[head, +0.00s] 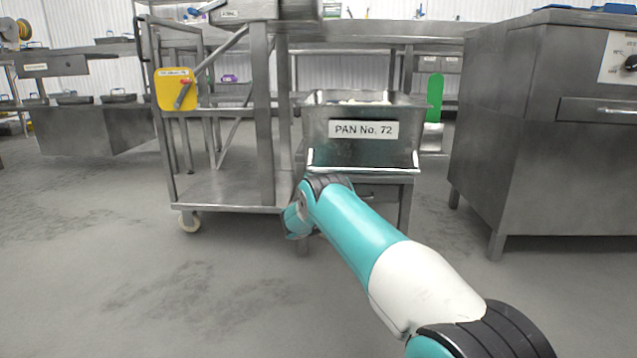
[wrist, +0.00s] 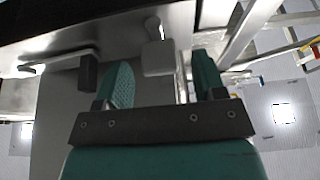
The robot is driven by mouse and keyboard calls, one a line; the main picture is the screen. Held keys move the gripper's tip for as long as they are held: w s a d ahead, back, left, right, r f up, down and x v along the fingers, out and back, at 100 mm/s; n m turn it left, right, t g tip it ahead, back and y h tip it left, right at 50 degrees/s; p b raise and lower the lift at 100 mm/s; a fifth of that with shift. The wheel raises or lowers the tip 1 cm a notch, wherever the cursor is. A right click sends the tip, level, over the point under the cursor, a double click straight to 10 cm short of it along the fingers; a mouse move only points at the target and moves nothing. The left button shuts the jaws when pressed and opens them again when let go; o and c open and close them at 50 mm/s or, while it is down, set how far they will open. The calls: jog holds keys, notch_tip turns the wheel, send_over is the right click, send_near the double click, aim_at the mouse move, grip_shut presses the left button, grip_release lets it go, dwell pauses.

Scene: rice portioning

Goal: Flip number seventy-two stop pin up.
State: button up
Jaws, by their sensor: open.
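The steel pan (head: 312,122) labelled "PAN No. 72" stands on a steel stand in the middle of the head view. My arm reaches to the lower front of it, and my gripper is hidden there behind the wrist. In the wrist view my gripper (wrist: 163,66) is open, its two teal fingers apart and pointing up under a dark steel underside. A pale grey block with a short rod (wrist: 158,58) shows between the fingers, with no clear contact. It may be the stop pin; I cannot tell for sure, nor whether it is up or down.
A dark block (wrist: 88,72) on a pale bar is left of the fingers. A wheeled steel trolley (head: 222,190) with a yellow plate (head: 170,95) and red-handled lever stands left of the pan. A steel cabinet (head: 530,165) stands right. The floor in front is clear.

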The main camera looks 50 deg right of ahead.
jog(key=shift+w+d, duration=0.3)
jog(key=shift+d, duration=0.25)
jog(key=shift+w+d+r+b, duration=0.45)
jog(key=shift+w+r, duration=0.05)
jog(key=shift+r, duration=0.05)
grip_shut()
notch_tip(320, 180, up, 3)
jog(key=shift+f+p, duration=0.15)
jog(key=shift+p, duration=0.85)
grip_release()
